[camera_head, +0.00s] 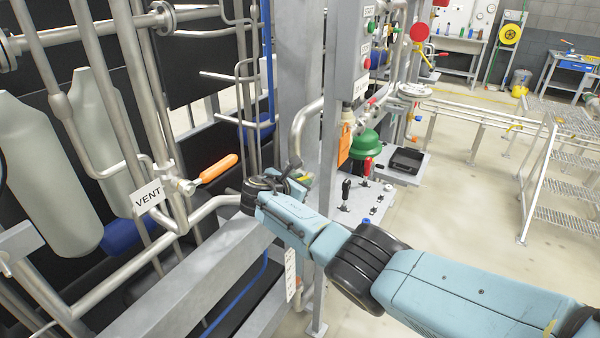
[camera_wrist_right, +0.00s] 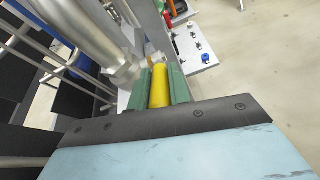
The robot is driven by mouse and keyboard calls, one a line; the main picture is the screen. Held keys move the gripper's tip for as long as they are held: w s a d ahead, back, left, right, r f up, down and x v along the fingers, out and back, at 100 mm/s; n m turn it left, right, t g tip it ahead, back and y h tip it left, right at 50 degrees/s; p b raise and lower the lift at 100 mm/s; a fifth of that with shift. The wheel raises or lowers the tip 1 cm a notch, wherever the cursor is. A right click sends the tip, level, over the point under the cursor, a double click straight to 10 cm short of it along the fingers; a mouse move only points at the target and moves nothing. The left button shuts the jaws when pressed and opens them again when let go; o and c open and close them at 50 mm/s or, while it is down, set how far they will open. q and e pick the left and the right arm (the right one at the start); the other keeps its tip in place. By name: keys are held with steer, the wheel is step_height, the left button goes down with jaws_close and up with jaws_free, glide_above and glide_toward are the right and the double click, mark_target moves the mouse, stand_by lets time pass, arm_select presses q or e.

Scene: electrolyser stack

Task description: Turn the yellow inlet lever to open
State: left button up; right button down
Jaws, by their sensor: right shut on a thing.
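The yellow inlet lever (camera_wrist_right: 160,86) shows in the right wrist view, lying lengthwise between the green fingers of my right gripper (camera_wrist_right: 161,84). The fingers are shut on it. Its far end meets a metal valve fitting (camera_wrist_right: 128,72) on a grey pipe. The valve body is mostly hidden behind the gripper in that view. My left gripper is in neither view.
An orange lever (camera_head: 219,168) and a VENT label (camera_head: 147,197) are on pipes to the left. A grey post (camera_head: 298,80) stands close behind my right gripper. A panel with a black-knobbed stick (camera_head: 346,189) and a green dome (camera_head: 365,146) are to the right. Open floor lies further right.

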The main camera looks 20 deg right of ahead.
steer(key=shift+w+d+r+g+y+p, duration=0.1)
steer(key=shift+d+r+g+y+p, duration=0.05)
steer(key=shift+r+g+y+p, duration=0.4)
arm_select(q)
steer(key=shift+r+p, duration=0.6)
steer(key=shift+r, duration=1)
arm_select(e)
steer(key=shift+w+d+r+g+y, duration=0.15)
steer(key=shift+g+y, duration=0.1)
steer(key=shift+y, duration=0.3)
steer(key=c, duration=1.3)
jaws_free()
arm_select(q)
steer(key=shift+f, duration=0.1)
arm_select(e)
steer(key=shift+r, duration=0.1)
steer(key=shift+s+a+r, duration=0.1)
steer(key=shift+s+a, duration=0.1)
steer(key=shift+a, duration=0.05)
arm_select(q)
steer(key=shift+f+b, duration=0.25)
steer(key=shift+b, duration=0.05)
arm_select(e)
steer(key=s+a, duration=0.7)
steer(key=a, duration=0.2)
steer(key=shift+s+a+r, duration=0.15)
steer(key=shift+s+a, duration=0.15)
steer(key=shift+a, duration=0.05)
